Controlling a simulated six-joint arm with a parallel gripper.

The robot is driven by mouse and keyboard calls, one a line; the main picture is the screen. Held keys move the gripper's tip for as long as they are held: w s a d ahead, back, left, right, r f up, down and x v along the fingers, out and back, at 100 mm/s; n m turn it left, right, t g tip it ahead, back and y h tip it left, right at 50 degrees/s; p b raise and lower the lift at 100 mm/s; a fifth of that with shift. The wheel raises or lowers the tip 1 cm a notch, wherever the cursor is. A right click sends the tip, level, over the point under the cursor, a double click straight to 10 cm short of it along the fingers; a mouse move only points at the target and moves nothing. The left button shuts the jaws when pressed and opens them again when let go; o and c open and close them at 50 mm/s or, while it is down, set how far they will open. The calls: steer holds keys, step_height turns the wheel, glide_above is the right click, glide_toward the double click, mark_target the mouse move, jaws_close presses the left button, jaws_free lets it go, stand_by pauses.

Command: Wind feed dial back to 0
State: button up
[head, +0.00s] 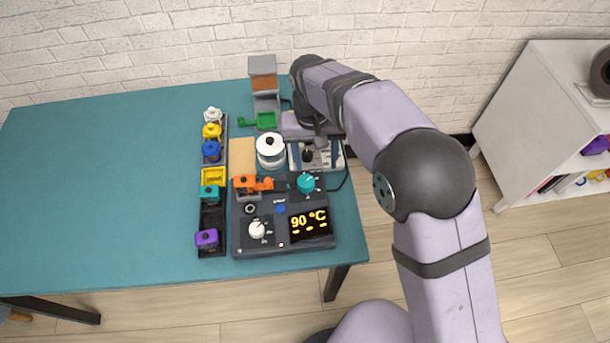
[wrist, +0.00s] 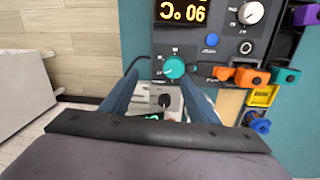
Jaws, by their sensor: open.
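I cannot read which knob is labelled feed. A teal dial (head: 306,182) sits on the dark control panel (head: 263,213), above the yellow "90 °C" display; it also shows in the wrist view (wrist: 174,67). A black knob (head: 308,156) is on the pale-faced unit behind the panel, and in the wrist view this knob (wrist: 165,101) lies between my fingers. A white dial (head: 257,230) is at the panel's front left. My gripper (wrist: 160,80) is open and empty, its fingers apart over the pale unit, near the teal dial. Pointer settings are too small to read.
An orange part (head: 246,182) and a blue button (head: 280,209) are on the panel. A white-lidded pot (head: 270,150) stands beside the pale unit. A hopper (head: 263,75) is behind. A rack (head: 212,220) of coloured pieces lies left. The table's left (head: 100,190) is clear.

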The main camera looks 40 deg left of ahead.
mark_target(306, 180)
steer(key=s+a, duration=0.2)
steer(key=shift+a+f, duration=0.25)
steer(key=shift+a, duration=0.05)
steer(key=shift+w+d+f+p, duration=0.15)
steer(key=shift+f+p, duration=0.3)
steer(key=shift+f, duration=1.4)
steer(key=shift+w+d+f+p, duration=0.15)
steer(key=shift+f+p, duration=0.3)
steer(key=shift+f, duration=1.4)
steer(key=shift+c, duration=0.6)
steer(key=c, duration=0.9)
